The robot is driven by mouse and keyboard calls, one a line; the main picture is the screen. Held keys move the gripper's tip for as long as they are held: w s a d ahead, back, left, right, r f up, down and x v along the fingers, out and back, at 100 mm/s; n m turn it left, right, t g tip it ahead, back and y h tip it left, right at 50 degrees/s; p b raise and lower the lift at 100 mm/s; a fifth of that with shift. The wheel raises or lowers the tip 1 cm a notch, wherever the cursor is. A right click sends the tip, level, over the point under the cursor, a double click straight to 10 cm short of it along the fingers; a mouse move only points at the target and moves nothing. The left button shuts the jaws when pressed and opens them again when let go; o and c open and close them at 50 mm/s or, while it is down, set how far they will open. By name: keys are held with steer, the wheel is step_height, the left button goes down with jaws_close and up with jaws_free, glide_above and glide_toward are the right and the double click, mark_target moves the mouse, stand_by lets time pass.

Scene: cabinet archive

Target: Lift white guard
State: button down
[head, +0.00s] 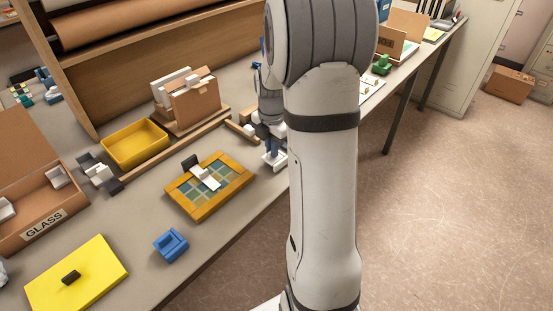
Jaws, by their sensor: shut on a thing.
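My gripper (272,148) is in the head view, just left of my pale arm link, over the bench near its front edge. It is shut on a small white piece, which I take as the white guard (275,160). The guard shows just below the jaws, to the right of the wooden-framed panel and apart from it. My arm hides part of the gripper and perhaps part of the guard. I cannot tell whether the guard touches the bench.
A wooden-framed panel (226,199) carries a white piece with a black end. A yellow tray (136,161), a blue block (171,245), a yellow board (111,275) and a box marked GLASS (68,213) stand left. A carton (196,101) stands behind.

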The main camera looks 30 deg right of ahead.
steer(key=shift+r+p, duration=1.5)
steer(key=shift+r, duration=0.8)
